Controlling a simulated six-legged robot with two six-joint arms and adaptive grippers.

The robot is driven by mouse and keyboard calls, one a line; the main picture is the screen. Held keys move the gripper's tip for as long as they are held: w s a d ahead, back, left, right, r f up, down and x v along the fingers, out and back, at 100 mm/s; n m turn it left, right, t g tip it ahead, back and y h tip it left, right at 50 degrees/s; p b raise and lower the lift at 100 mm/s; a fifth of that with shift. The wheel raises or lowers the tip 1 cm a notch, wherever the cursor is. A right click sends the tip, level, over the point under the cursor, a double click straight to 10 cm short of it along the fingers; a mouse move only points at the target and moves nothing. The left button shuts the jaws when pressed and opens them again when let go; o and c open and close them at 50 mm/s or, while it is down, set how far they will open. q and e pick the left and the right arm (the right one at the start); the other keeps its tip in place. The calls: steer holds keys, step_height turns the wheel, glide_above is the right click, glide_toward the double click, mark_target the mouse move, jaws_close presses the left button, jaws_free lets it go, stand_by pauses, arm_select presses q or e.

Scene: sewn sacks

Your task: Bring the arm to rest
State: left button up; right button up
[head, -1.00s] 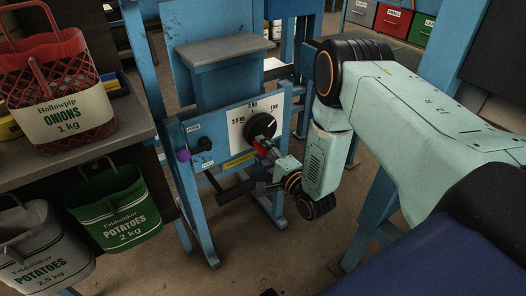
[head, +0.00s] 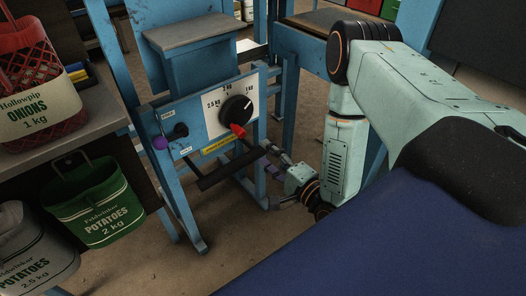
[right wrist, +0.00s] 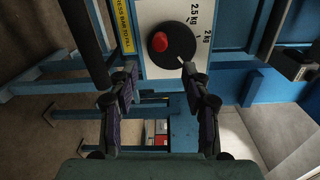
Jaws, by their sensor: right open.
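My right gripper (head: 272,180) is open and empty, below and in front of the blue machine's panel, apart from the dial. In the right wrist view its two fingers (right wrist: 160,95) stand wide apart with nothing between them. The black dial (head: 236,108) with a red grip (head: 238,130) sits on a white scale plate. In the head view its white mark appears to point towards 1 kg. In the right wrist view the dial (right wrist: 180,50) is beyond the fingertips, and the right finger partly covers the plate's lower edge. My left gripper is not in view.
A dark bar (head: 228,168) juts out below the panel, close to my right gripper.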

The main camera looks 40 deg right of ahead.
stand_by(0.5)
steer(key=s+a+f+n+g+p, duration=0.2)
steer(key=s+a+f+n+g, duration=0.3)
steer(key=s+f+n+g, duration=0.7)
steer(key=s+a+r+n+g+p, duration=0.1)
steer(key=s+r+n+g+p, duration=0.1)
steer(key=s, duration=0.5)
steer(key=s+a+r+n+g+h+p, duration=0.1)
steer(key=s+a+r+n+g+p, duration=0.1)
steer(key=s, duration=0.6)
step_height(320, 180, up, 3)
steer(key=shift+a+r+n+g+h+p, duration=0.15)
steer(key=shift+a+n+g+h+p, duration=0.15)
steer(key=shift+n+g+p, duration=0.65)
